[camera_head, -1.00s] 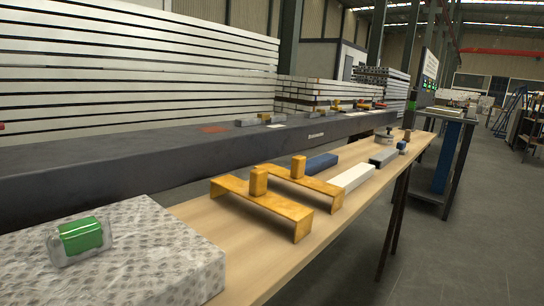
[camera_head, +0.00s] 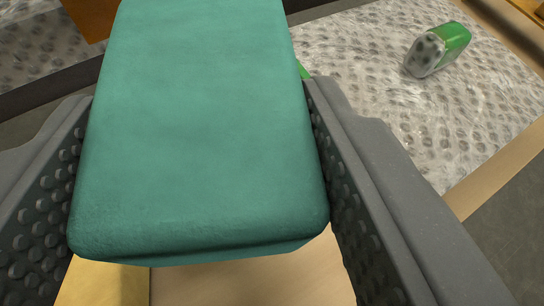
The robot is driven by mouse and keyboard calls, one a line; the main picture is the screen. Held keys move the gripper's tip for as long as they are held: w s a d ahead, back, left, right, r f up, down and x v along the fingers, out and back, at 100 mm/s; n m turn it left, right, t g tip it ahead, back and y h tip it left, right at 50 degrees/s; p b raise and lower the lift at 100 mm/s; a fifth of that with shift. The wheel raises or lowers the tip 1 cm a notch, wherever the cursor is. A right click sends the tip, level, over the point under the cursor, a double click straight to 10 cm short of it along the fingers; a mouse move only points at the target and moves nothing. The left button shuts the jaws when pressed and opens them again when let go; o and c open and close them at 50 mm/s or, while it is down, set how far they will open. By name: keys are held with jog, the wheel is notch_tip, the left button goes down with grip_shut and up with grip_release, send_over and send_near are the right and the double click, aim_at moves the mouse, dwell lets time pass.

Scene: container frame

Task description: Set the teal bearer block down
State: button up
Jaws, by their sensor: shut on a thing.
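The teal bearer block (camera_head: 200,130) fills the middle of the view, close to the camera. My gripper (camera_head: 205,180) is shut on it, with one dark studded finger along its left side and one along its right side. The block hides most of what lies directly behind and below it. I cannot tell from this view whether its underside touches anything.
A grey, dimpled slab (camera_head: 400,110) lies at the upper right, with a green and clear block (camera_head: 437,50) on it. Light wood (camera_head: 250,282) and a yellow surface (camera_head: 105,283) show below the teal block. An orange-brown piece (camera_head: 92,16) is at the upper left.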

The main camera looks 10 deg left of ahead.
notch_tip(320, 180, down, 10)
jog(key=shift+r+b, duration=0.15)
jog(key=shift+b, duration=0.6)
jog(key=o, duration=1)
jog(key=shift+s, duration=0.15)
jog(key=p+v, duration=0.1)
jog(key=v, duration=0.8)
jog(key=shift+b+v, duration=1.4)
jog(key=shift+b, duration=0.8)
